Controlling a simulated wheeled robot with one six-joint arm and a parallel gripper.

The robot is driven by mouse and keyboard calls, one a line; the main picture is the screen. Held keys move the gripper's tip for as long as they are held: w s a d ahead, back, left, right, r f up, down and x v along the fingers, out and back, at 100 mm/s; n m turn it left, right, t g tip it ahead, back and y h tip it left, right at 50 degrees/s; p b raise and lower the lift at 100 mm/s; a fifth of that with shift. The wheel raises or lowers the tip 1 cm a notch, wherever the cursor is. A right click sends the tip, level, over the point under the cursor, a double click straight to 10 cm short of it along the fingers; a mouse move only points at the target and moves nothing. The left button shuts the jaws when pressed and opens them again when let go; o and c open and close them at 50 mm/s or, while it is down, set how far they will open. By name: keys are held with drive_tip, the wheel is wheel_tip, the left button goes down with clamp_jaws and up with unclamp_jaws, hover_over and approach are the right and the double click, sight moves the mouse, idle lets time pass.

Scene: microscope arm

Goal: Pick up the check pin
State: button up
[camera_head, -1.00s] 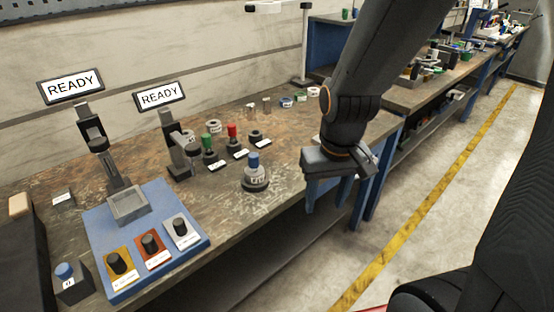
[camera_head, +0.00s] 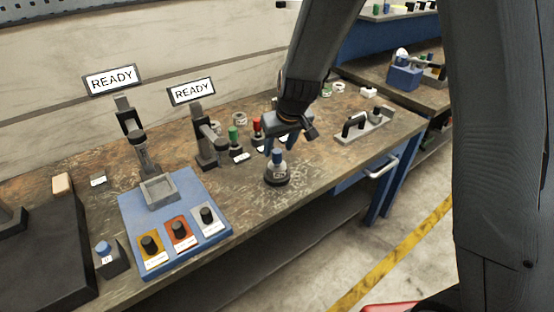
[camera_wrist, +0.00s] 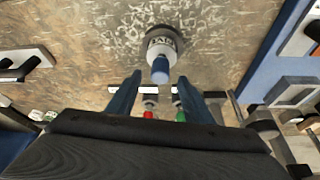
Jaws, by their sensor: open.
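A blue-topped pin stands upright in a round dark base with a white lettered band (camera_head: 277,168) on the bench. It also shows in the wrist view, with its blue top (camera_wrist: 160,69) just beyond and between the finger ends. A second blue-topped piece (camera_head: 104,247) sits in a small dark block at the bench's left front. I cannot tell from the labels which is the check pin. My gripper (camera_head: 275,146) is open and empty, close above the round-based pin. Its two blue fingers (camera_wrist: 160,90) are spread and do not visibly touch it.
Green-topped (camera_head: 234,138) and red-topped (camera_head: 257,128) pieces stand close behind. A grey stand (camera_head: 205,138) is to the left, beside a blue base plate (camera_head: 214,240) with several black knobs. A black-handled fixture (camera_head: 363,125) lies to the right. Bare bench (camera_head: 312,175) is near the front edge.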

sight(277, 151)
drive_tip(key=shift+x, duration=1.85)
clamp_jaws()
drive_tip(key=shift+r+p, duration=0.2)
drive_tip(key=shift+p, duration=0.1)
